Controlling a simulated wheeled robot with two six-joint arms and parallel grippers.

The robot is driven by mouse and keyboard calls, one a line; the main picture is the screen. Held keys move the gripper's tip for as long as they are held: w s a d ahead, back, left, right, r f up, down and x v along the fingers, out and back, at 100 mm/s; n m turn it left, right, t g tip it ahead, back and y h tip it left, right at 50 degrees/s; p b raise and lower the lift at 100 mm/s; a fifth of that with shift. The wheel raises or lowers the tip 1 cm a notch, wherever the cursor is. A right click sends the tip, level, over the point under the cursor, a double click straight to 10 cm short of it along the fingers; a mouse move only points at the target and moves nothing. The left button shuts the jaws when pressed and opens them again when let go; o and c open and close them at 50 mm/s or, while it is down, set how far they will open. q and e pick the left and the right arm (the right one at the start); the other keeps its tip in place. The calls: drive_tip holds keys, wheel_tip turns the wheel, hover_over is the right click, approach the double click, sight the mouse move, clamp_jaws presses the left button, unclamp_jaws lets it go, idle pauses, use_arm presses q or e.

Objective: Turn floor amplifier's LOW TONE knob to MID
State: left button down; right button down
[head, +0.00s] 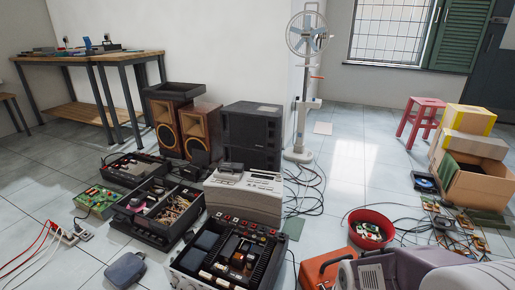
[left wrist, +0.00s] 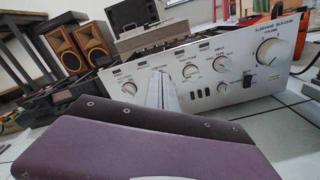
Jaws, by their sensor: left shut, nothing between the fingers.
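The amplifier shows its silver front panel (left wrist: 235,92) in the left wrist view. It has a big volume knob (left wrist: 271,50) at the right and smaller knobs, including a left one (left wrist: 130,88), a middle one (left wrist: 190,71) and another (left wrist: 221,64). The small labels are too blurred to tell which is LOW TONE. My left gripper (left wrist: 163,88) is shut and empty before the panel, between the left and middle knobs, hiding the panel behind it. Contact cannot be told. In the head view the amplifier appears to be the open-topped black unit (head: 236,252), its front out of sight. My right gripper is not in view.
A silver deck (head: 246,190) stands behind the amplifier, and a black tool case (head: 150,225) lies left. An orange case (head: 318,272) is close on its right. A red bowl (head: 371,228), cables and circuit boards crowd the right floor. Wooden speakers (head: 200,128) stand behind.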

sight(194, 285)
use_arm(q)
drive_tip(key=shift+w+d+f+n+b, duration=0.15)
drive_tip(key=shift+w+d+n+b, duration=0.4)
drive_tip(key=shift+w+n+b, duration=0.35)
drive_tip(key=shift+w+d+f+n+b, duration=0.15)
drive_tip(key=shift+w+d+n+b, duration=0.35)
drive_tip(key=shift+w+n+b, duration=0.45)
drive_tip(key=shift+w+d+f+n+b, duration=0.15)
drive_tip(key=shift+w+d+n+b, duration=0.4)
drive_tip(key=shift+w+n, duration=0.45)
drive_tip(key=shift+s, duration=0.2)
drive_tip(key=shift+f, duration=0.1)
